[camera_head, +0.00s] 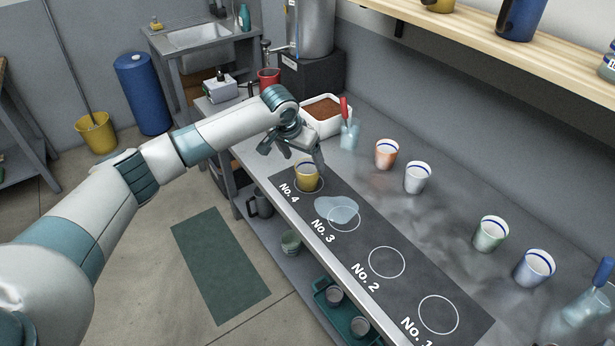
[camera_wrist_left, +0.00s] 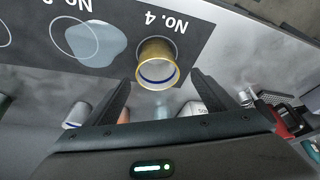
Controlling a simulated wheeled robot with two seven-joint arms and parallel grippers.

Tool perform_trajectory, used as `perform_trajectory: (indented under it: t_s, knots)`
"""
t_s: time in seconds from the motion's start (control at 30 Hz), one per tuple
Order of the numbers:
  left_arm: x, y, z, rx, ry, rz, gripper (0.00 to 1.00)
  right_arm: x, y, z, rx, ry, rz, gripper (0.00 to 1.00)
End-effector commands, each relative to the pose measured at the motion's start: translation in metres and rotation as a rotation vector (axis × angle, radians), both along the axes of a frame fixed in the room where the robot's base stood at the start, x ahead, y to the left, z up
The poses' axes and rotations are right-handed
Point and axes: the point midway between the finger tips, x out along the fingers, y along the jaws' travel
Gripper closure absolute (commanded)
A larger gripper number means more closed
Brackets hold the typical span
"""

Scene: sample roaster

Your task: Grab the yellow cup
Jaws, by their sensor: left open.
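The yellow cup (camera_head: 306,178) stands upright on the No. 4 circle of the dark mat (camera_head: 400,240) on the counter. In the left wrist view the yellow cup (camera_wrist_left: 157,64) shows ahead of the fingers, in the gap between their tips. My left gripper (camera_head: 294,150) is open and empty, just behind and above the cup; it also shows in the left wrist view (camera_wrist_left: 160,86). I cannot tell whether a finger touches the cup. My right gripper is not in view.
A bluish puddle (camera_head: 336,208) lies by the No. 3 circle. An orange cup (camera_head: 387,154), a white cup (camera_head: 418,177), a green cup (camera_head: 491,233) and a blue cup (camera_head: 534,267) stand behind the mat. A glass with a red-handled tool (camera_head: 349,137) and a white bin (camera_head: 326,122) stand near my gripper.

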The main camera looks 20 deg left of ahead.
Motion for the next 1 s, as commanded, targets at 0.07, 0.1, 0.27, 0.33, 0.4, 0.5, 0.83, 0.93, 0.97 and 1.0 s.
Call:
perform_trajectory:
  t_s: [0.07, 0.1, 0.27, 0.33, 0.4, 0.5, 0.83, 0.93, 0.97, 1.0]
  knots:
    - [0.000, 0.000, 0.000, 0.000, 0.000, 0.000, 0.22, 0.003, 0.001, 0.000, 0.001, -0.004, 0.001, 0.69]
    - [0.000, 0.000, 0.000, 0.000, 0.000, 0.000, 0.22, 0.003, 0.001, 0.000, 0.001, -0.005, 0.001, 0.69]
    - [0.001, -0.001, -0.002, 0.000, 0.001, 0.000, 0.22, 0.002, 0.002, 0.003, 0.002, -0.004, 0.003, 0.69]
    - [0.002, -0.002, -0.007, 0.000, 0.003, 0.001, 0.22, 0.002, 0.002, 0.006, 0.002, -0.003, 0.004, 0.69]
    - [0.004, -0.004, -0.013, 0.000, 0.003, 0.001, 0.22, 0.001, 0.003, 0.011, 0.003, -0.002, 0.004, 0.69]
    - [0.009, -0.007, -0.025, 0.001, 0.004, 0.002, 0.22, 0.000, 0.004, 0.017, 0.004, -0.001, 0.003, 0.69]
    - [0.018, -0.009, -0.048, 0.000, 0.000, 0.000, 0.22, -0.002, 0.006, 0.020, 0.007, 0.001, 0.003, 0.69]
    - [0.018, -0.009, -0.048, 0.000, 0.000, 0.000, 0.22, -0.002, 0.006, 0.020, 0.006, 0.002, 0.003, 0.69]
    - [0.018, -0.009, -0.048, 0.000, 0.000, 0.000, 0.22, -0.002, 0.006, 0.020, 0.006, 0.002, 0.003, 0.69]
    - [0.018, -0.009, -0.048, 0.000, 0.000, 0.000, 0.22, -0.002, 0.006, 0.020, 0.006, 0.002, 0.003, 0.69]
